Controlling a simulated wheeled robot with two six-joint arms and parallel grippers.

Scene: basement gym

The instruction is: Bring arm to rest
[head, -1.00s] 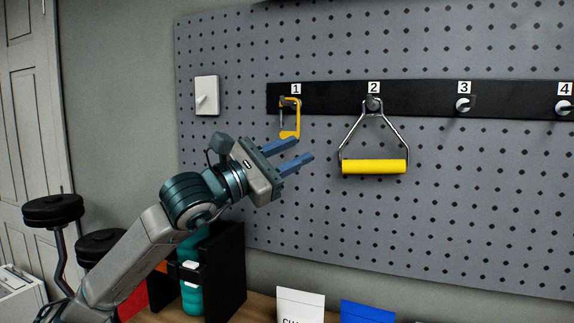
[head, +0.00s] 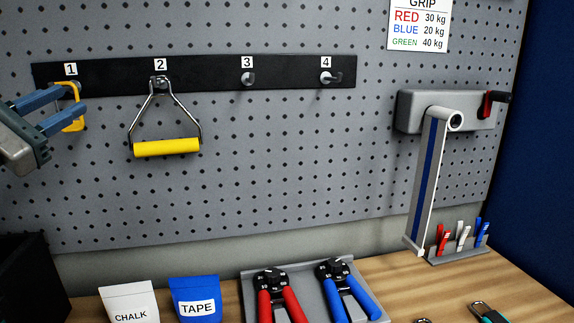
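My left gripper (head: 48,112) is at the left edge of the head view, its two blue fingers spread apart with nothing between them. It is in front of the pegboard, and its fingers overlap the yellow carabiner (head: 75,124) on hook 1 in the picture. I cannot tell whether they touch it. Most of the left arm is outside the picture. My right gripper is not in view.
A yellow-handled grip (head: 167,148) hangs on hook 2; hook 3 (head: 248,78) and hook 4 (head: 327,78) are bare. A grey crank device (head: 450,110) is mounted at right. Below, the bench (head: 400,273) holds chalk (head: 130,303), tape (head: 195,298) and red and blue hand grippers (head: 345,290).

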